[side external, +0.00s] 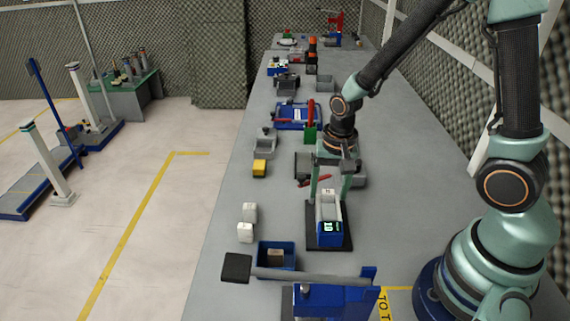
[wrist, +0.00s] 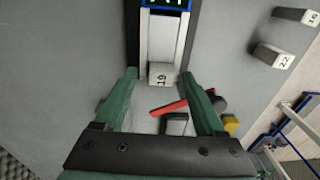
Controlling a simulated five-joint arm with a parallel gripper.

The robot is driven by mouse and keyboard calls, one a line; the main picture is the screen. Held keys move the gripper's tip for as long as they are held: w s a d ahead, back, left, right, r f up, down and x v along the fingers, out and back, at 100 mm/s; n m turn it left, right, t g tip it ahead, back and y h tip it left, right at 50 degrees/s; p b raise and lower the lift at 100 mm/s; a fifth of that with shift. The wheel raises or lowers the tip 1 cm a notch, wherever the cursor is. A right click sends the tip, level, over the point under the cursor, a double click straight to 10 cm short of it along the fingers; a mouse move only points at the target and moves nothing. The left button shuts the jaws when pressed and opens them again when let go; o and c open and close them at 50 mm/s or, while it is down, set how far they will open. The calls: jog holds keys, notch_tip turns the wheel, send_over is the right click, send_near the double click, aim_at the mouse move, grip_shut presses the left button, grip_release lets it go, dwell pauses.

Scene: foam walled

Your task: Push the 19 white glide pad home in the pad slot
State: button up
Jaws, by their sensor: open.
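The white glide pad (wrist: 161,78), its number reading like 19, sits at the mouth of the pad slot in the wrist view. The pad slot (wrist: 143,40) is a channel between pale rails on a dark base, with a blue display block at its far end. In the side view the slot's blue display block (side external: 330,229) faces the camera, and the pad (side external: 327,191) shows pale behind the channel. My gripper (wrist: 159,74) is open, its green fingers on either side of the pad with gaps visible. In the side view my gripper (side external: 329,195) reaches down over the slot's rear end.
Two white numbered blocks (side external: 249,212) (side external: 245,232) and a yellow block (side external: 260,168) stand left of the slot. A red-handled tool (wrist: 168,107) lies just behind the pad. A blue bin (side external: 276,249) and a blue vice (side external: 335,303) stand nearer the camera. Bare bench lies left of the slot.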

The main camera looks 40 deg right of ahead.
notch_tip(320, 180, up, 12)
jog(key=shift+s, duration=0.45)
jog(key=shift+r, duration=0.1)
notch_tip(320, 180, up, 6)
jog(key=r+n+t, duration=0.1)
jog(key=n+t, duration=0.3)
jog(key=n, duration=0.3)
send_over(332, 193)
jog(key=s, duration=0.3)
jog(key=shift+s+r+n+t, duration=0.35)
jog(key=shift+s+n+t, duration=0.05)
jog(key=shift+n, duration=0.6)
